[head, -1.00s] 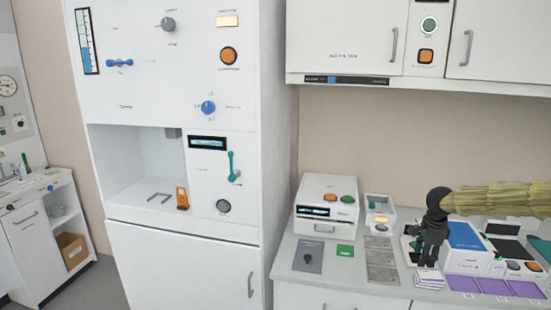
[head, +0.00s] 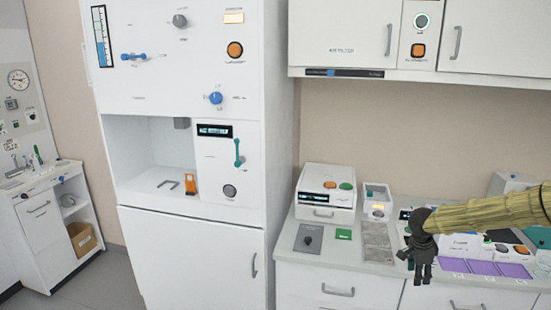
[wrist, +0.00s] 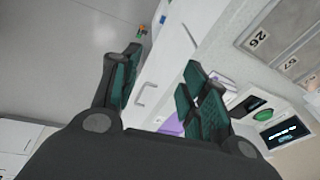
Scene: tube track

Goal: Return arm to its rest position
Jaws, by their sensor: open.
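My gripper (head: 420,268) hangs at the end of my arm, at the right of the head view, in front of the counter's edge. Its fingers point down and touch nothing that I can see. In the wrist view the two dark fingers with green pads (wrist: 160,95) stand apart, with nothing held between them. A white drawer front with a handle shows beyond them. My arm and gripper hide part of the counter behind them in the head view.
A white counter (head: 288,238) carries a white device (head: 325,197), a grey plate with a knob (head: 309,238), a green pad (head: 343,235) and purple pads (head: 484,268). A tall white cabinet (head: 190,255) stands to the left. Wall cupboards (head: 343,30) hang above. Open floor lies left.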

